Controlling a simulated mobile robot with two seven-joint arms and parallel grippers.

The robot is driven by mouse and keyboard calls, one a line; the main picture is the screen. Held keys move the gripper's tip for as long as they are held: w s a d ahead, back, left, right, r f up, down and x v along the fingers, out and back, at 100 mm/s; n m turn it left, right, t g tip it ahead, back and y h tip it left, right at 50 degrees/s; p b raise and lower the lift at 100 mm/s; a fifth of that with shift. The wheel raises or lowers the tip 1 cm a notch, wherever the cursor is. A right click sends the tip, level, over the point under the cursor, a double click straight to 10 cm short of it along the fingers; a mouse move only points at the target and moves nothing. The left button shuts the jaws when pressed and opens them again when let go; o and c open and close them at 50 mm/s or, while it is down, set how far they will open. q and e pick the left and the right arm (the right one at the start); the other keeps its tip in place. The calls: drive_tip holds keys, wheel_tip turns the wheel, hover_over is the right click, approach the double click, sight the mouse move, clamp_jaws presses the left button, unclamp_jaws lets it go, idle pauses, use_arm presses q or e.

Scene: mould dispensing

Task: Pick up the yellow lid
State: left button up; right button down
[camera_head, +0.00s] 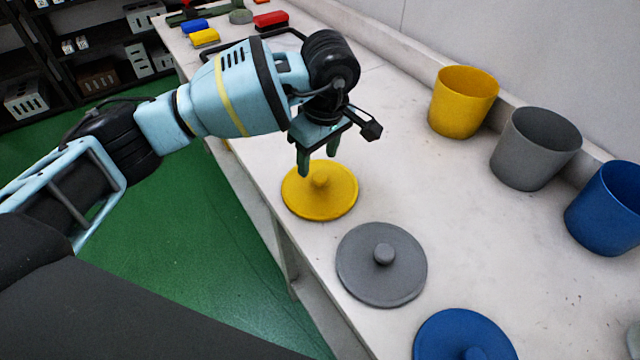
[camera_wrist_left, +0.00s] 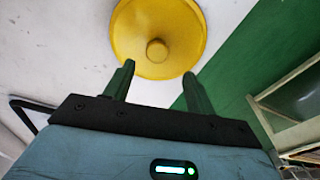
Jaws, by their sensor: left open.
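The yellow lid (camera_head: 322,203) is a round disc with a small knob on top, lying flat on the white table in the head view. My left gripper (camera_head: 318,160) is open and points down just above the lid, close to its knob. In the left wrist view, the yellow lid (camera_wrist_left: 150,20) shows beyond the fingertips of my left gripper (camera_wrist_left: 158,72). Its knob shows between the directions of the two fingers and nothing is held. I cannot tell whether a fingertip touches the lid. My right gripper is not in view.
A grey lid (camera_head: 360,275) and a blue lid (camera_head: 440,335) lie nearer on the table. Yellow (camera_head: 463,105), grey (camera_head: 535,150) and blue (camera_head: 610,210) cups stand along the wall side. Small coloured blocks (camera_head: 270,20) lie at the far end.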

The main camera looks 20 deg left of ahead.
sight(320, 176)
use_arm(q)
drive_tip(key=shift+w+d+f, duration=0.1)
drive_tip(key=shift+w+f, duration=0.05)
drive_tip(key=shift+f, duration=1.15)
drive_tip(key=shift+w+f, duration=0.1)
drive_tip(key=shift+f, duration=1.15)
drive_tip(key=c, duration=1.1)
